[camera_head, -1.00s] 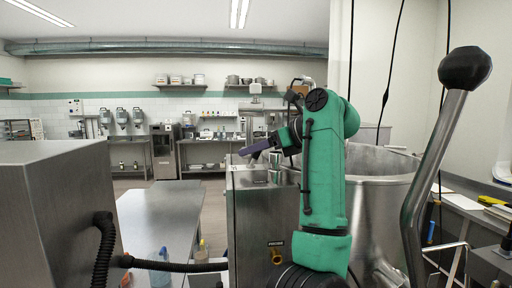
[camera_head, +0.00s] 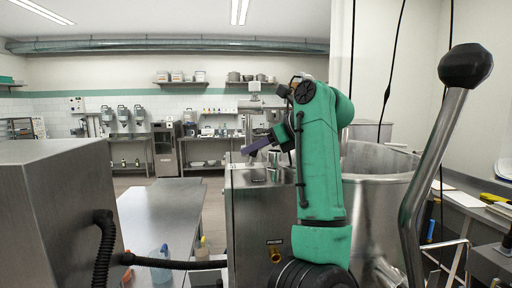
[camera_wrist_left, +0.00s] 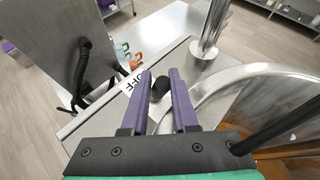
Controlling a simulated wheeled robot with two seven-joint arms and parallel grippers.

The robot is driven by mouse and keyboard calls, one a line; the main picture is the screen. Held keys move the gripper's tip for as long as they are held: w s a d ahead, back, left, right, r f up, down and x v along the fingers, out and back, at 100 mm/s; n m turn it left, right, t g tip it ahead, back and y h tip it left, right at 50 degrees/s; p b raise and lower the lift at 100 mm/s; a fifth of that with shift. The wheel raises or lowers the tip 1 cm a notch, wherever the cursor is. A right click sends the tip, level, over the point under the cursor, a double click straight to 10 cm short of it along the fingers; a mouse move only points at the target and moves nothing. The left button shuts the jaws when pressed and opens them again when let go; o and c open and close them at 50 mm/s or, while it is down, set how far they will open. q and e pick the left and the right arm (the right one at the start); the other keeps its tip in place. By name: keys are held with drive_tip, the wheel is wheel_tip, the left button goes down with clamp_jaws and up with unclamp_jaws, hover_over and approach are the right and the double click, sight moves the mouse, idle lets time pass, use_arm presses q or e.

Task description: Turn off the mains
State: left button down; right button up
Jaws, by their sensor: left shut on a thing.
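My left gripper (camera_head: 256,146) with its purple fingers is over the top of a steel cabinet (camera_head: 250,212). In the left wrist view the gripper (camera_wrist_left: 161,78) has its fingers on both sides of a small black knob (camera_wrist_left: 161,88) and is shut on it. A white label reading OFF (camera_wrist_left: 129,84) lies just left of the knob, partly covered by the left finger. The knob's pointing direction cannot be told. My right gripper is not in view.
A large steel kettle (camera_head: 377,200) stands right of the cabinet, with a black-knobbed lever (camera_head: 465,66) nearer. A steel table (camera_head: 160,212) and a steel box (camera_head: 55,215) with a black hose are at left. A metal post (camera_wrist_left: 211,28) rises beyond the fingers.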

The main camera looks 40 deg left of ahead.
use_arm(q)
drive_tip(key=shift+s+a+r+n+t+h, duration=0.2)
drive_tip(key=shift+s+n+t+h, duration=0.1)
drive_tip(key=shift+n+h, duration=0.15)
drive_tip(key=shift+s+a+n+t+h, duration=0.35)
drive_tip(key=shift+n+t+h, duration=0.1)
drive_tip(key=shift+t+h, duration=0.35)
drive_tip(key=shift+s+a+f+n+t+h+b, duration=0.15)
drive_tip(key=shift+s+a+n+t+h+b, duration=0.2)
drive_tip(key=shift+t+h, duration=0.35)
drive_tip(key=shift+s+a+f+n+t+h+b, duration=0.15)
drive_tip(key=shift+s+n+t+h, duration=0.15)
drive_tip(key=shift+n+t+h, duration=0.3)
drive_tip(key=c, duration=0.7)
unclamp_jaws()
